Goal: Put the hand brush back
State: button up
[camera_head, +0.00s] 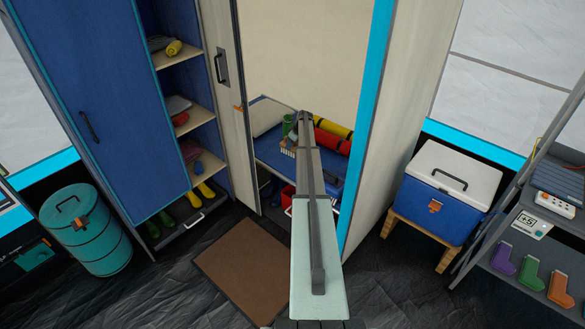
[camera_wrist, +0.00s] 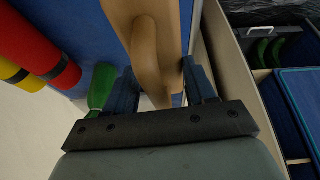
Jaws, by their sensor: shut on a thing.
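The wooden hand brush (camera_wrist: 145,40) fills the middle of the wrist view. My gripper (camera_wrist: 159,72) is shut on it, with one dark blue finger on each side of the wood. In the head view, my gripper (camera_head: 304,118) reaches into the open cabinet, over the blue shelf (camera_head: 267,150). Pale bristles of the brush (camera_head: 287,148) show just left of my arm, low over or on that shelf; I cannot tell whether they touch it. My arm hides part of the brush.
A green bottle-like object (camera_wrist: 102,88) is close beside the left finger. Red and yellow rolls (camera_head: 333,135) lie right of my arm. The open door (camera_head: 232,95) and the cabinet's right wall (camera_head: 372,110) bound the opening. A brown mat (camera_head: 243,262) lies on the floor.

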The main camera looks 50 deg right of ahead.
jog(key=w+n, duration=0.1)
jog(key=d+n+y, duration=0.1)
jog(key=n, duration=0.1)
jog(key=shift+w+d+f+n, duration=0.15)
jog(key=shift+w+f+n, duration=0.05)
jog(key=shift+w+n, duration=0.15)
jog(key=shift+f, duration=4.9)
jog(key=shift+f, duration=0.1)
jog(key=o, duration=1.3)
